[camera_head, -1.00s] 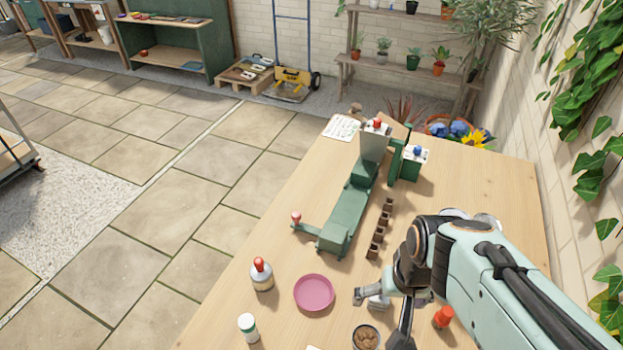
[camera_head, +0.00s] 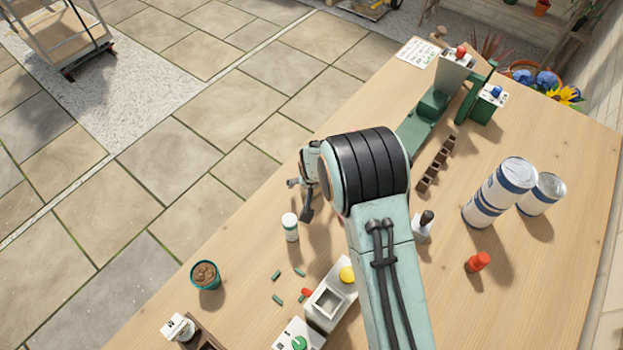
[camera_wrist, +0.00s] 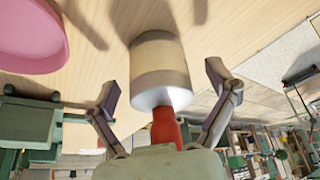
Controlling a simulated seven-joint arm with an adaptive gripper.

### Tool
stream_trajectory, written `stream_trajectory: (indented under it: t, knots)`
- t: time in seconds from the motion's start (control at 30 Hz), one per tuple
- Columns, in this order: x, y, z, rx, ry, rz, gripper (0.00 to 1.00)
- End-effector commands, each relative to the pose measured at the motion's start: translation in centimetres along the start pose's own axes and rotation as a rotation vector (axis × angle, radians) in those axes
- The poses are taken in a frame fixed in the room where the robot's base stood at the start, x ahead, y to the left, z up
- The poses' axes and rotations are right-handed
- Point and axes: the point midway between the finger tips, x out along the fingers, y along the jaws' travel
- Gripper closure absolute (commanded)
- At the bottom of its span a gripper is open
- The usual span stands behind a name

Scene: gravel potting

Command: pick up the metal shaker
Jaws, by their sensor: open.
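The metal shaker (camera_wrist: 161,72) looks like a silver body with a wide cream band, a shiny shoulder and a red top (camera_wrist: 166,127). In the wrist view it stands on the wooden table, between the two spread fingers of my gripper (camera_wrist: 160,80). The fingers are open, with a gap visible on each side, and the shaker is not held. In the head view my gripper (camera_head: 299,198) is low near the table's left edge, and my arm hides the shaker.
A pink dish (camera_wrist: 30,35) is close beside the shaker. A white bottle (camera_head: 290,227) stands near my gripper. A soil-filled pot (camera_head: 206,275), tall can (camera_head: 498,193), red object (camera_head: 478,261) and green press (camera_head: 425,118) share the table. The right front is clear.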

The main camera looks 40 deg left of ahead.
Motion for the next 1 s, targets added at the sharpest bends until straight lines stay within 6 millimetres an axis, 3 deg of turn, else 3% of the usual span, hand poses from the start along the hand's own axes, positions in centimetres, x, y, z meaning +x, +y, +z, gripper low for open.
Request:
stream_trajectory:
  t: [0.33,0.57,1.0]
  knots:
    - [0.73,0.01,0.00,0.000,0.000,0.000,0.14]
    - [0.72,0.02,0.03,0.000,-0.001,0.000,0.85]
    - [0.07,0.03,-0.26,0.001,-0.001,0.000,0.85]
